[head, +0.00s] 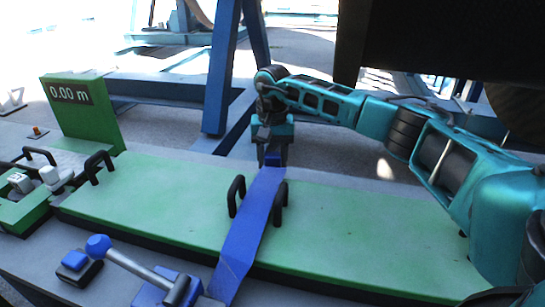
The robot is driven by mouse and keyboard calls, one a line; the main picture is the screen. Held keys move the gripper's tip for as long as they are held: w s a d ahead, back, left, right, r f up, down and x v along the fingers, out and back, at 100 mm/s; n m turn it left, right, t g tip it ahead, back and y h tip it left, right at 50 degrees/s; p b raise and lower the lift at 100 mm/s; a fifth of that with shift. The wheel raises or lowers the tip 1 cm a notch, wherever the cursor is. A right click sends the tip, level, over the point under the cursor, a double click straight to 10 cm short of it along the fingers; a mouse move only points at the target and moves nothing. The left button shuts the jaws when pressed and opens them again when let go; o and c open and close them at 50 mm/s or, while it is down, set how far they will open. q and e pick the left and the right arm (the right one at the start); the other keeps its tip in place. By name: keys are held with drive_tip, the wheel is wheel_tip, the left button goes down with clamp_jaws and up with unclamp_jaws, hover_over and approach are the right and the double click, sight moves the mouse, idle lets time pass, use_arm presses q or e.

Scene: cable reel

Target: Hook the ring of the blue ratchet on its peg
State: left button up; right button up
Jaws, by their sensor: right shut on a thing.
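The blue ratchet (182,286) sits at the bottom, left of centre, with a grey lever ending in a blue ball knob (98,246). Its blue strap (250,222) runs up across the green plate, between two black loops (235,196). My right gripper (273,158), teal and black, is shut on the far end of the strap at the plate's back edge. The ring is hidden or too small to make out there. I cannot make out its peg for certain. My left gripper is out of view.
The long green plate (368,228) is bare right of the strap. A green display reading 0.00 m (82,112) stands at the back left. Another black loop (98,167) is near it. A blue frame post (221,75) rises behind the plate, left of my right gripper.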

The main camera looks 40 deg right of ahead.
drive_tip(key=shift+f, duration=0.4)
drive_tip(key=shift+f+b, duration=0.3)
drive_tip(key=shift+b, duration=0.05)
drive_tip(key=shift+f, duration=0.15)
idle(0.6)
drive_tip(key=shift+f+b, duration=0.35)
drive_tip(key=shift+f, duration=0.2)
idle(0.4)
drive_tip(key=shift+f, duration=0.55)
idle(0.5)
drive_tip(key=o, duration=1)
drive_tip(key=shift+o, duration=1.3)
